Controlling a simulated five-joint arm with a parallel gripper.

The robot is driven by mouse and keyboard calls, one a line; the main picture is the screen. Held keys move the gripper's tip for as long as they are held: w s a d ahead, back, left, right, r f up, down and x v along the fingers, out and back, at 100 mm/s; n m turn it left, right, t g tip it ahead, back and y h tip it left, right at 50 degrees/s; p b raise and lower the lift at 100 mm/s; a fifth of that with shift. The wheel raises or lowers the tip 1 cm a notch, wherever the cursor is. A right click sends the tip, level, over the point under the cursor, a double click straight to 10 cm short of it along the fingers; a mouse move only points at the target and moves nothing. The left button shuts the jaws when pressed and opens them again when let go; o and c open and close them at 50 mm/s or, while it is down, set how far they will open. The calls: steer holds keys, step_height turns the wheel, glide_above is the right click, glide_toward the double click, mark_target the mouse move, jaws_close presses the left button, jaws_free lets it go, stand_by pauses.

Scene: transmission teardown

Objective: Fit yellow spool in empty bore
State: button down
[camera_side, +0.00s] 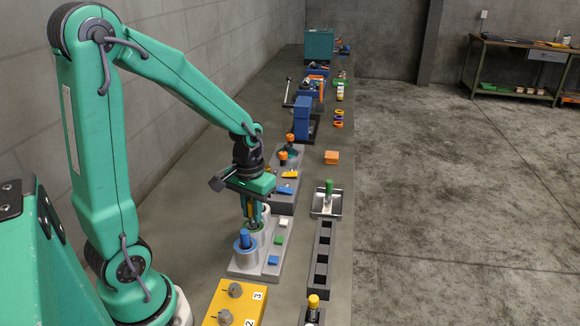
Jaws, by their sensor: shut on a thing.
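My gripper (254,218) points down over the grey valve block (244,273), its fingers shut on a narrow yellow piece, the yellow spool (250,210). The spool is upright; its lower end is hidden or too small to tell whether it is inside a bore. Grey round bores stand in a row on the block. The front bore (245,256) holds a blue spool (244,238). The middle bore (257,236) has a green rim and lies just below my fingers. A further bore (265,212) behind is partly hidden by my gripper.
White, green and blue tags (279,240) lie on the block's right side. A dark slotted rack (321,262), a tray with a green-handled item (328,203) and a yellow-topped item (313,301) stand to the right. A yellow box (236,303) is in front. Blue fixtures stand behind.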

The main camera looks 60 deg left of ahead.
steer(key=shift+f, duration=0.6)
stand_by(0.3)
steer(key=c, duration=0.9)
jaws_free()
steer(key=shift+o, duration=0.2)
steer(key=shift+r, duration=0.1)
steer(key=shift+r, duration=3.4)
steer(key=shift+r, duration=0.1)
